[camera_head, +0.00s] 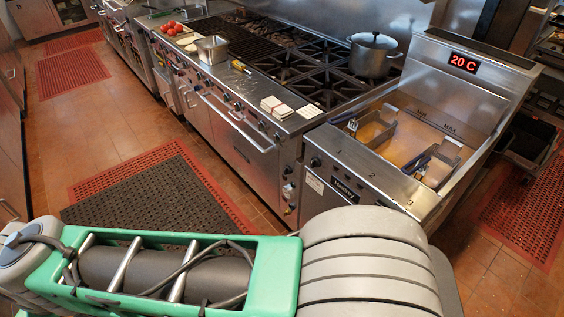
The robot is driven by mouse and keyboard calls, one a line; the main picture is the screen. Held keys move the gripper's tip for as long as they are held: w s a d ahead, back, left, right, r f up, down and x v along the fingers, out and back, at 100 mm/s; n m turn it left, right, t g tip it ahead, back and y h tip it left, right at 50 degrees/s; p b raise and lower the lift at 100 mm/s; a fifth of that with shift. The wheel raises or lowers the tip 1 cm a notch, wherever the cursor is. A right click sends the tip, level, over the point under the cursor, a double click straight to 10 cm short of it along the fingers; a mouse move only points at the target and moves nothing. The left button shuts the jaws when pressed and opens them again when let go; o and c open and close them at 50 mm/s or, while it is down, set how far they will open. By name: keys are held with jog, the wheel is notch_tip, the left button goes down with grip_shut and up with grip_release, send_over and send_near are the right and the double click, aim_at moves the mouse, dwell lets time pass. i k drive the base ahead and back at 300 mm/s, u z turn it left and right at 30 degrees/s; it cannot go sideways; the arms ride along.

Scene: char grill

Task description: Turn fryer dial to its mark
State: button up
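The fryer (367,184) stands at the right of the picture, with a steel front panel and an oil vat. A small dark round knob (315,162) near the left end of its front panel looks like the fryer dial. Its pointer and mark are too small to read. A red display (463,63) on the fryer's back reads 20 C. My gripper is not in view; only my green and grey arm links cross the foreground, below the fryer front. They hide part of the fryer's lower front.
Two fry baskets (437,162) with blue handles sit at the vat. A range with burners, a lidded pot (374,55) and white cards (277,107) adjoins the fryer's left. A dark mat (140,195) lies on the open tiled floor at left.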

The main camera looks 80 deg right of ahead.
aim_at(315, 162)
jog(key=z, duration=0.35)
jog(key=i, duration=0.9)
jog(key=z, duration=1.3)
jog(key=i, duration=0.65)
jog(key=z, duration=0.65)
